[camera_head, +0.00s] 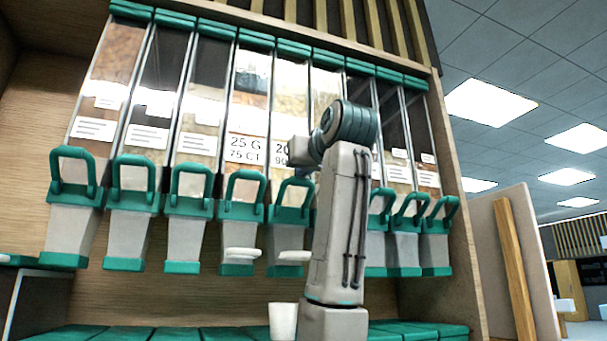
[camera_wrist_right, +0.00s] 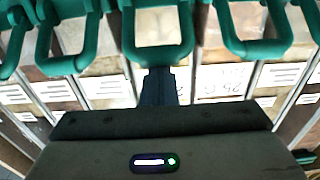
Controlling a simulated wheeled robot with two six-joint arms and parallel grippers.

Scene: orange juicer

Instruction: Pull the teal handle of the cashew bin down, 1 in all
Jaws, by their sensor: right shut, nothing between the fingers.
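A row of clear bins with teal handles fills the rack. I cannot read which one holds cashews. My right gripper (camera_head: 307,184) is raised to the fifth bin from the left, at the right side of its teal handle (camera_head: 284,184). In the right wrist view the shut, empty fingers (camera_wrist_right: 158,78) end at the crossbar of a teal handle loop (camera_wrist_right: 160,56). I cannot tell whether they touch it. My right arm hides the bin just right of it. My left gripper is not in view.
Other teal handles stand close on both sides, such as the fourth one (camera_head: 243,190). A white cup (camera_head: 283,321) stands on the teal-covered ledge (camera_head: 232,333) below. White spouts (camera_head: 241,254) jut out under the middle bins. A panel with a wooden post (camera_head: 515,270) stands at right.

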